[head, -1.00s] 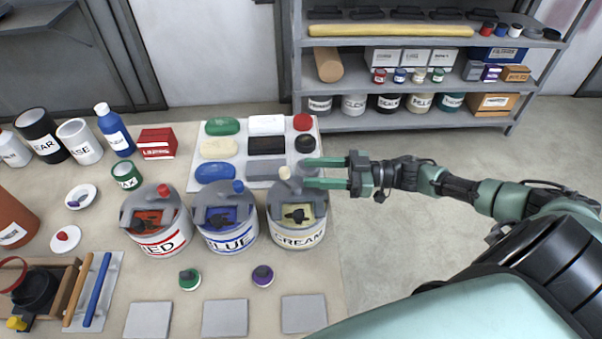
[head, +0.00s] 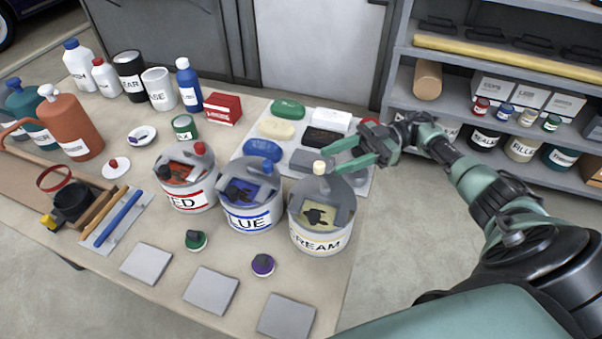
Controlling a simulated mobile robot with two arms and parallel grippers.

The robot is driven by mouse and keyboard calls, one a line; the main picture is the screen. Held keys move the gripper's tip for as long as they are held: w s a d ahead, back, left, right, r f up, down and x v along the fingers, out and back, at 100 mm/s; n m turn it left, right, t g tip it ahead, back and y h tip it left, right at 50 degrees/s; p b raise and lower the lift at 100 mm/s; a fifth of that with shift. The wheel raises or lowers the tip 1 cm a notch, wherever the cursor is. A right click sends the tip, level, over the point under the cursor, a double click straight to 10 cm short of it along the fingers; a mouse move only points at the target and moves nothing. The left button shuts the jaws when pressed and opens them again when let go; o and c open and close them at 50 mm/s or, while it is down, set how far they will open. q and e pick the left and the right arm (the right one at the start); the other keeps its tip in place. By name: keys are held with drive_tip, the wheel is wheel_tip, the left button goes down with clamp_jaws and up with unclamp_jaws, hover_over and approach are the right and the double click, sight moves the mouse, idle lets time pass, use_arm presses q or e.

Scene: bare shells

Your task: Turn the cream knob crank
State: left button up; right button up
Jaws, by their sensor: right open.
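The cream crank's knob (head: 319,167) is a small cream cylinder on the grey lid at the back of the cream pot (head: 321,233). The pot is white with a CREAM label and a window showing cream contents and a dark paddle. My right gripper (head: 344,158) is open, its green fingers pointing left, just right of the knob. The fingertips look close to the knob; I cannot tell whether they touch it. My left gripper is out of view.
The blue pot (head: 249,211) and red pot (head: 188,196) stand left of the cream pot. Coloured blocks lie on a white board (head: 242,148) behind. Grey tiles (head: 211,290) lie in front. Shelves (head: 396,92) stand at the back right.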

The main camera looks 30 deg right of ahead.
sight(322, 178)
drive_tip(key=a+p, duration=0.1)
drive_tip(key=a, duration=0.2)
drive_tip(key=a+p, duration=0.2)
drive_tip(key=a, duration=0.2)
drive_tip(key=shift+w+r, duration=0.1)
drive_tip(key=shift+w, duration=0.1)
drive_tip(key=shift+a, duration=0.5)
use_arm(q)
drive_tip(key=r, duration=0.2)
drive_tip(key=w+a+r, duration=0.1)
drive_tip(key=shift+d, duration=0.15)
use_arm(e)
clamp_jaws()
